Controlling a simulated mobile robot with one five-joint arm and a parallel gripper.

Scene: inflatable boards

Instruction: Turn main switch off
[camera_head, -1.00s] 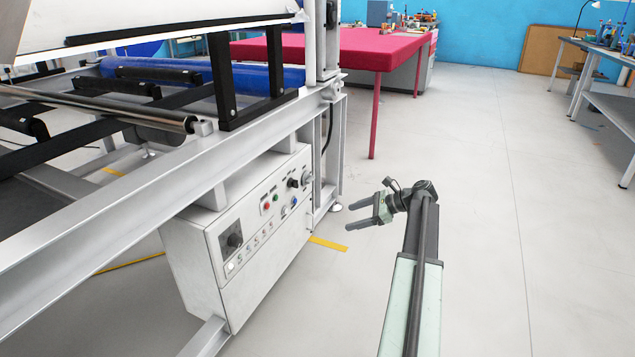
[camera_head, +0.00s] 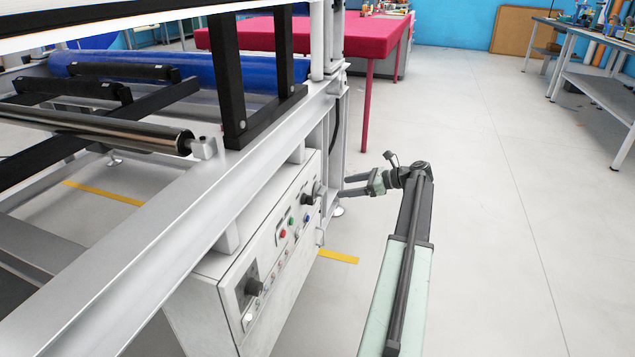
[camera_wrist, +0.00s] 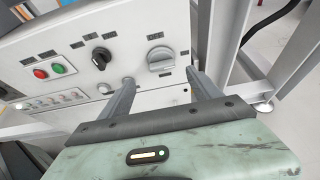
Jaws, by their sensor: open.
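The control panel (camera_head: 262,250) is on the side of a grey cabinet under the machine frame. My gripper (camera_head: 346,186) is open and points left toward the panel's far end. In the wrist view, the gripper (camera_wrist: 159,77) has one finger on each side below the grey knob, with nothing held. I cannot tell whether the fingertips touch the panel.
A black knob (camera_wrist: 102,57), a green button (camera_wrist: 58,68) and a red button (camera_wrist: 40,73) are left of the grey knob. The metal frame post (camera_head: 336,130) stands just beyond the panel. A pink table (camera_head: 372,38) is at the back.

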